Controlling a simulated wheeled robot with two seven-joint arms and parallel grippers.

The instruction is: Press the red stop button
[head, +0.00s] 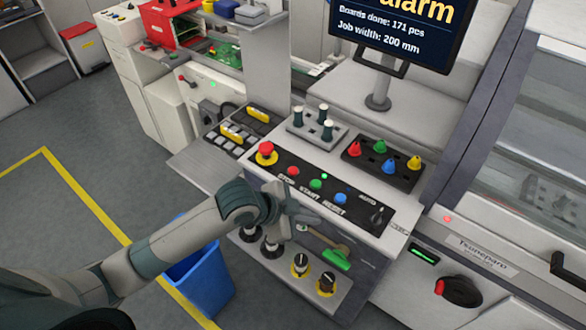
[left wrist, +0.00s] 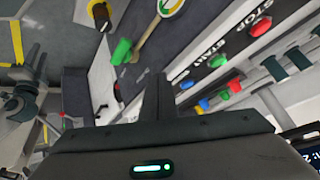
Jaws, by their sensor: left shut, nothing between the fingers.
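The red stop button (head: 293,170) is a small round button above the STOP label on the black strip of the control panel (head: 330,190). A green button (head: 316,183) and a blue button (head: 340,198) sit to its right. My left gripper (head: 303,213) is shut and empty at the panel's front edge, below the START and RESET labels in the picture and apart from the red button. In the left wrist view the shut fingers (left wrist: 160,98) point toward the panel, where the STOP label (left wrist: 261,26) shows. My right gripper is not in view.
A red mushroom button (head: 266,149) on a yellow base stands left of the stop button. A rack of coloured cones (head: 383,162) and a grey block with pegs (head: 317,131) stand behind. A lower shelf holds knobs (head: 301,263). A blue bin (head: 202,280) stands on the floor.

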